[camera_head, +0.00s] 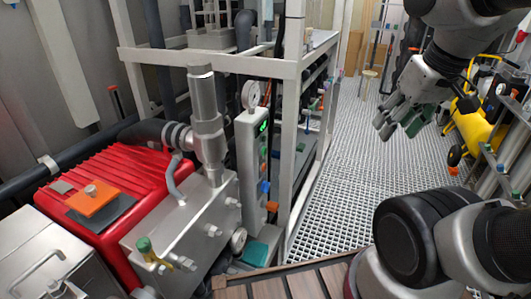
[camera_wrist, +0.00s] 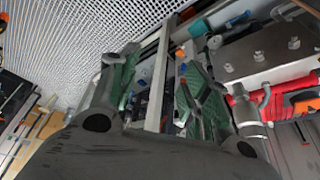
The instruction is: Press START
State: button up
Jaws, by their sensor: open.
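A narrow light-grey control panel (camera_head: 250,160) stands upright beside the steel pump block in the head view. It has a small lit green display (camera_head: 263,127) near its top and a column of small coloured buttons below. A green button (camera_head: 263,153) and a blue one (camera_head: 263,187) show. No START label can be read. My gripper (camera_head: 397,128) is open and empty at the upper right, over the grating floor and well apart from the panel. In the wrist view, my gripper's (camera_wrist: 158,70) green-padded fingers are spread with nothing between them.
A red ribbed pump (camera_head: 110,200) with a steel block (camera_head: 185,235) stands left of the panel. A white frame (camera_head: 290,130) rises right behind the panel. Open grating floor (camera_head: 340,180) lies between the frame and a yellow tank (camera_head: 480,125) at right.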

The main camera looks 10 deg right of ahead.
grip_shut()
dwell(1.2)
